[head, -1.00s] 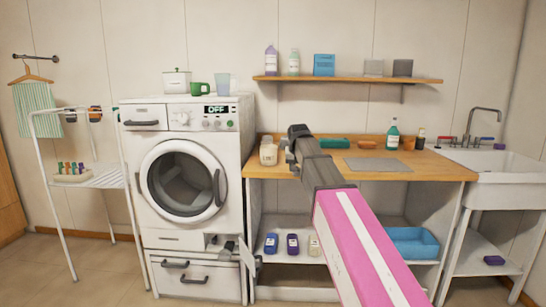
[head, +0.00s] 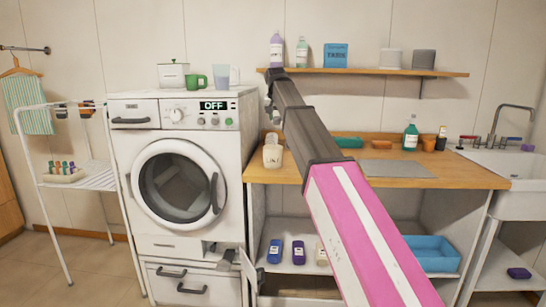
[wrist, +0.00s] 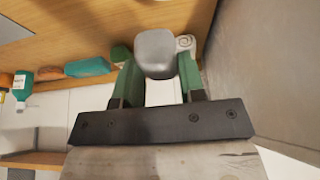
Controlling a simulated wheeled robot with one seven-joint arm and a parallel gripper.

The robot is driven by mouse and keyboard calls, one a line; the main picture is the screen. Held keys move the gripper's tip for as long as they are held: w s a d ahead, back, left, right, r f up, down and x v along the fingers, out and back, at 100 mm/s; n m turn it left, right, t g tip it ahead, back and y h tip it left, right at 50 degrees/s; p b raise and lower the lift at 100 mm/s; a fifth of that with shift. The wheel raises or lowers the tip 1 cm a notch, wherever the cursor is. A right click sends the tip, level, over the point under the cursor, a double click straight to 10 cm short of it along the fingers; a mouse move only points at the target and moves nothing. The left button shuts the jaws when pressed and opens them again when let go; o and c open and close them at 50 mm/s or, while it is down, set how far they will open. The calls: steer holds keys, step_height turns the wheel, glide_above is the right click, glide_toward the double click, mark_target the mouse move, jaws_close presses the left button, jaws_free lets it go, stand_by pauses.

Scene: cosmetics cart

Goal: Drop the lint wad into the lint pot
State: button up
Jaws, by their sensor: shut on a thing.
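The lint wad (wrist: 155,52) is a smooth grey lump between the green fingers of my gripper (wrist: 154,75) in the wrist view. The gripper is shut on it. In the head view my gripper (head: 271,108) is small and partly hidden by my arm, raised in front of the wall above the counter's left end. The lint pot (head: 272,157), a cream container with lettering on its front, stands on the counter near its left edge. It is below the gripper and apart from it. Whether the wad is directly over the pot is unclear.
The washing machine (head: 180,180) stands left of the wooden counter (head: 400,180). A grey mat (head: 396,168), a green bottle (head: 411,134) and a teal item (head: 348,142) are on the counter. A wall shelf (head: 440,73) holds bottles and boxes near the arm's height.

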steer(key=shift+f, duration=2.85)
steer(key=o, duration=1)
steer(key=shift+r, duration=0.1)
steer(key=v, duration=1)
steer(key=shift+s+r, duration=0.15)
steer(key=shift+r, duration=0.1)
